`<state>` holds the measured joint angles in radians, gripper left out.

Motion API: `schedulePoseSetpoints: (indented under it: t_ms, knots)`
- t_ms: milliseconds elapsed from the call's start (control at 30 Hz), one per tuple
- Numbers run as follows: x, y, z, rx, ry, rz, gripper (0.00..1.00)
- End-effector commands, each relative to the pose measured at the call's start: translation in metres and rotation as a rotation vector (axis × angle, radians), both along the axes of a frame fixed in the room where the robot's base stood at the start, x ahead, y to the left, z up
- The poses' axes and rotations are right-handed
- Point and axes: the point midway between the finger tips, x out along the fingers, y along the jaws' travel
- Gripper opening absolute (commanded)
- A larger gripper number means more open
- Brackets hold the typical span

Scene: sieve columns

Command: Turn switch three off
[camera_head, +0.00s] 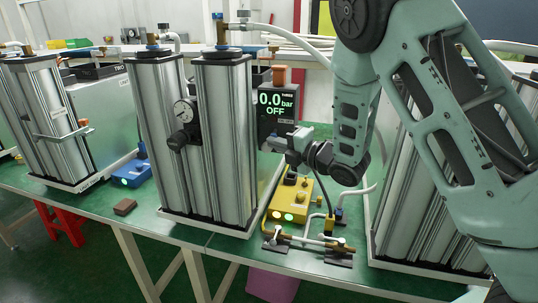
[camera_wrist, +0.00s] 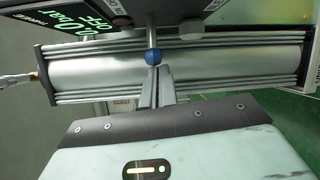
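The display marked THREE (camera_head: 278,103) reads "0.0 bar OFF" in green in the head view. It shows rotated at the top left of the wrist view (camera_wrist: 90,22). In the wrist view a switch lever with a metal stem and a blue ball tip (camera_wrist: 153,57) reaches down from the panel. My gripper (camera_head: 292,143) is just below the display in the head view. In the wrist view its fingers (camera_wrist: 158,72) are together, with their tips right by the blue ball. I cannot tell whether they touch it. The lever is not discernible in the head view.
Tall metal columns (camera_head: 222,140) with a gauge stand left of my gripper. A yellow box (camera_head: 290,201) with lit green buttons and a small pipe assembly (camera_head: 305,238) lie below it. A blue box (camera_head: 132,173) is farther left. More columns stand at right behind my arm.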

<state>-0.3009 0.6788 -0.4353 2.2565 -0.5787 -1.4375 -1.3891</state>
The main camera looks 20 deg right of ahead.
Motion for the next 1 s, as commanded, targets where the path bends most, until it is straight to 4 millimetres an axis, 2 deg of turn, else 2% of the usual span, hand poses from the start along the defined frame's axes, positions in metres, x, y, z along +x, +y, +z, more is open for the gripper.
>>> schedulePoseSetpoints:
  t_ms: [33,67,200,467,567,1000]
  knots:
    - [0.003,-0.011,-0.003,-0.002,-0.01,0.018,0.0]
    - [0.003,-0.013,-0.003,-0.003,-0.011,0.042,0.0]
    - [0.001,-0.014,0.003,-0.002,-0.008,0.04,0.0]
    - [-0.004,-0.015,0.002,-0.001,-0.006,0.041,0.0]
    - [-0.014,-0.023,0.002,0.0,-0.007,0.039,0.0]
    - [-0.085,-0.068,0.006,-0.001,-0.006,0.04,0.0]
